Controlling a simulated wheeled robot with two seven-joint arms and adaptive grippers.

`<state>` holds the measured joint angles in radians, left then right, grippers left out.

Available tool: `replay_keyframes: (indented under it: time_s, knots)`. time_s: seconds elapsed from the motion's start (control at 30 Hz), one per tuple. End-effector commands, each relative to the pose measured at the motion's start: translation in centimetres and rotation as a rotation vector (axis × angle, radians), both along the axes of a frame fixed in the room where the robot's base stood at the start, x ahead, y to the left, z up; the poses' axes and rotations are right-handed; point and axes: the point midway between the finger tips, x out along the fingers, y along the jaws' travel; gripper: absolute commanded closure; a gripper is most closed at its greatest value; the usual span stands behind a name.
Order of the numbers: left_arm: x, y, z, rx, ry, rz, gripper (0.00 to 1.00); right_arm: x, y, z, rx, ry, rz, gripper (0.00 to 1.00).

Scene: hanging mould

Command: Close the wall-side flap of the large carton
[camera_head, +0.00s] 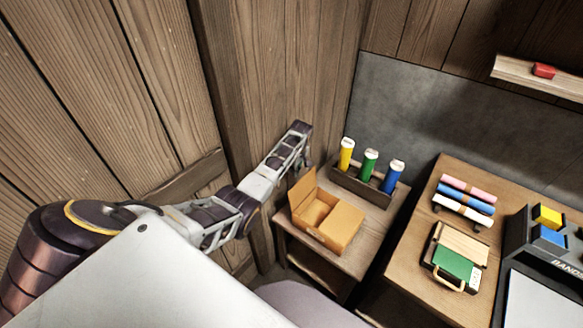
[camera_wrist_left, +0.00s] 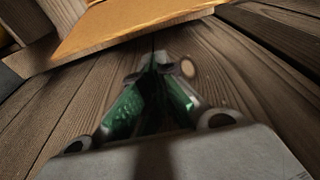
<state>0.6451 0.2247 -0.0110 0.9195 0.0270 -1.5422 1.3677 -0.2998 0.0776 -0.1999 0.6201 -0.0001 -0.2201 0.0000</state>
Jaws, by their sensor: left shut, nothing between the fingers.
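The large carton (camera_head: 335,238) is an orange-brown box on a small wooden side table. Its wall-side flap (camera_head: 302,189) stands up on the left, and the box is open beside it. The right part of its top looks covered by a flap (camera_head: 344,220). My left gripper (camera_head: 302,128) reaches in from the left, along the wooden wall, beyond and above the upright flap. It is shut and empty. In the left wrist view the fingertips (camera_wrist_left: 160,64) meet, with an orange carton surface (camera_wrist_left: 130,24) past them. I cannot tell whether they touch it. My right gripper is not in view.
A wooden rack (camera_head: 345,184) with yellow, green and blue bottles stands behind the carton. The plank wall (camera_head: 290,60) is close on the left. A larger table (camera_head: 405,255) with rolls and a green case stands right, across a narrow gap.

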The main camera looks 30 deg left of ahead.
Motion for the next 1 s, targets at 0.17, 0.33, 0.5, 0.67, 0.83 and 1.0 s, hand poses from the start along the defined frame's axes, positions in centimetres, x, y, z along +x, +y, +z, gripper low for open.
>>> replay_keyframes:
  time_s: [0.17,0.33,0.5,0.67,0.83,1.0]
  knots:
    - [-0.1,-1.6,0.5,0.000,-0.001,-0.001,1.00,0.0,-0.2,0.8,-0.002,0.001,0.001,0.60]
    - [-0.2,-2.4,0.6,0.000,0.000,0.000,1.00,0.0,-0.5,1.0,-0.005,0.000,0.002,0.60]
    - [-0.3,-2.6,0.5,0.000,0.000,0.000,1.00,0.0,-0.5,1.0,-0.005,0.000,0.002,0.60]
    - [-0.3,-2.6,0.5,0.000,0.000,0.000,1.00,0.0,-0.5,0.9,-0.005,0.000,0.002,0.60]
    - [-0.2,-2.5,0.5,0.002,0.000,0.000,1.00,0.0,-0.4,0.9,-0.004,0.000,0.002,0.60]
    - [-0.2,-2.2,0.6,0.011,-0.001,0.000,1.00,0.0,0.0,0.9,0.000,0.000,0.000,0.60]
